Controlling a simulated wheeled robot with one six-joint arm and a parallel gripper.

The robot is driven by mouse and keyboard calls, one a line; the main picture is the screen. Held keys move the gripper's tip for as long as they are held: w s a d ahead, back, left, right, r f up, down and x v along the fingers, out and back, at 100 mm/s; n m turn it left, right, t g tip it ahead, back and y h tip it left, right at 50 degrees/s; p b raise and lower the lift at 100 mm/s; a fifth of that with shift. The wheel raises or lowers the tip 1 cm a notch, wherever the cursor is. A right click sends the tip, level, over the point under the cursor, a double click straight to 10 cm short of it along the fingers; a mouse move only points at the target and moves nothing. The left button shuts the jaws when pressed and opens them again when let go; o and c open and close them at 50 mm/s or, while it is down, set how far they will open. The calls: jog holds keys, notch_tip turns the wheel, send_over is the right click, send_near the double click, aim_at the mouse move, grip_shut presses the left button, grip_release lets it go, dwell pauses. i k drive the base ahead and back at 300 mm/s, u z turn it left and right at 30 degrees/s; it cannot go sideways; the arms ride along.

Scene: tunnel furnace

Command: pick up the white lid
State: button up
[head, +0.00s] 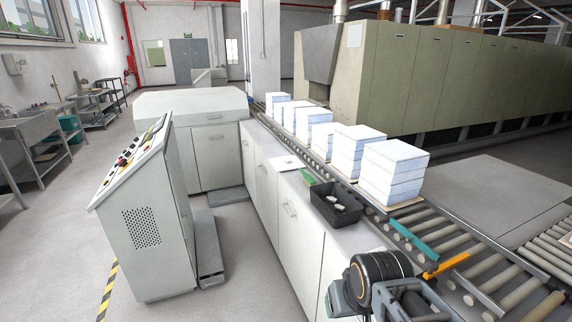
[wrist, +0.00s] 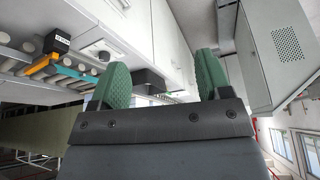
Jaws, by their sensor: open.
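My gripper (wrist: 160,80) shows in the wrist view with its two green fingers wide apart. It is open and nothing is between the fingers. In the head view my arm is at the lower right, and the fingertips cannot be made out. A flat white piece (head: 287,163) with a small mark lies on the grey counter, beyond the black tray; it may be the white lid, but I cannot tell. The wrist view shows a pale flat thing (wrist: 97,47) with a dark spot on the counter, apart from my fingers. I cannot tell what it is.
A black tray (head: 323,212) holding small white pieces stands on the counter (head: 357,238), near a green item (head: 308,177). White stacks (head: 393,172) stand on the roller conveyor alongside. Teal (head: 413,240) and orange (head: 445,265) bars cross the rollers. A control console (head: 140,220) stands left.

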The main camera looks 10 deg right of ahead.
aim_at(285, 163)
jog(key=u, duration=0.1)
jog(key=i, duration=0.35)
jog(key=u, duration=0.6)
jog(key=i, duration=2.9)
jog(key=z, duration=0.35)
